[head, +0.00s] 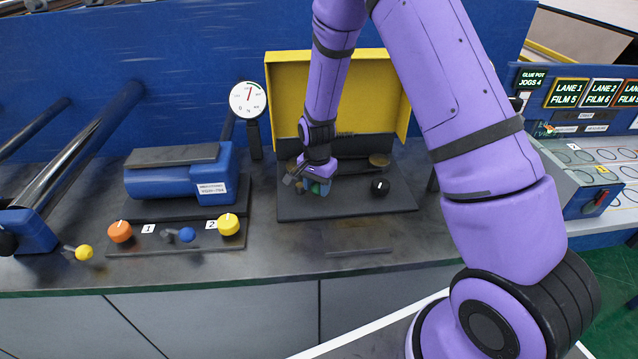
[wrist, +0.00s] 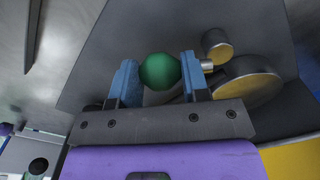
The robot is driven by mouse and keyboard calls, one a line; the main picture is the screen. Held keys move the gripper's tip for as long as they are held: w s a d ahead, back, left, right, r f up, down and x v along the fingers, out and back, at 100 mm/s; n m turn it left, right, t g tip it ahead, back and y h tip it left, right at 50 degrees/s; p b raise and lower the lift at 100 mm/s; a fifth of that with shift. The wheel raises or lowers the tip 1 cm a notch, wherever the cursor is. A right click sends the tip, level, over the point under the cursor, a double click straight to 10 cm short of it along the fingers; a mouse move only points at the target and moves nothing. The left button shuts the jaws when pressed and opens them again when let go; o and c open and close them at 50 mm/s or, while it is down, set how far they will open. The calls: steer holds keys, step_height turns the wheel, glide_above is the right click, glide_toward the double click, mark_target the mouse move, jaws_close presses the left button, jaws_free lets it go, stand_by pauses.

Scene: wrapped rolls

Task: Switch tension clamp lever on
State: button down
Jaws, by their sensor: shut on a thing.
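My gripper (wrist: 158,64) has its two blue fingers on either side of a round green knob (wrist: 160,73) in the wrist view. It is shut on this knob. In the head view my gripper (head: 315,187) is low over the dark plate (head: 345,208) in front of the yellow panel, and a bit of the green knob (head: 324,189) shows by the fingers. The knob looks like the end of a lever. Its shaft is mostly hidden, and I see no label naming it as the tension clamp lever.
Brass-topped cylinders (wrist: 245,88) stand close beside the right finger in the wrist view. A black knob (head: 380,187) sits right of my gripper. The yellow panel (head: 375,85) rises behind. A gauge (head: 248,99), blue-knobbed lever (head: 187,234) and yellow-knobbed lever (head: 84,252) are to the left.

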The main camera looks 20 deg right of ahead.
mark_target(307, 205)
steer(key=a+m, duration=0.1)
steer(key=m, duration=0.2)
steer(key=shift+s+a, duration=0.35)
steer(key=shift+s+a+m, duration=0.1)
steer(key=shift+a+m, duration=0.3)
steer(key=shift+m, duration=0.45)
steer(key=shift+s+a+m, duration=0.1)
steer(key=shift+a+m, duration=0.3)
steer(key=shift+m, duration=0.45)
steer(key=c, duration=0.6)
jaws_free()
steer(key=shift+r, duration=0.15)
step_height(307, 205, up, 11)
steer(key=shift+f, duration=0.2)
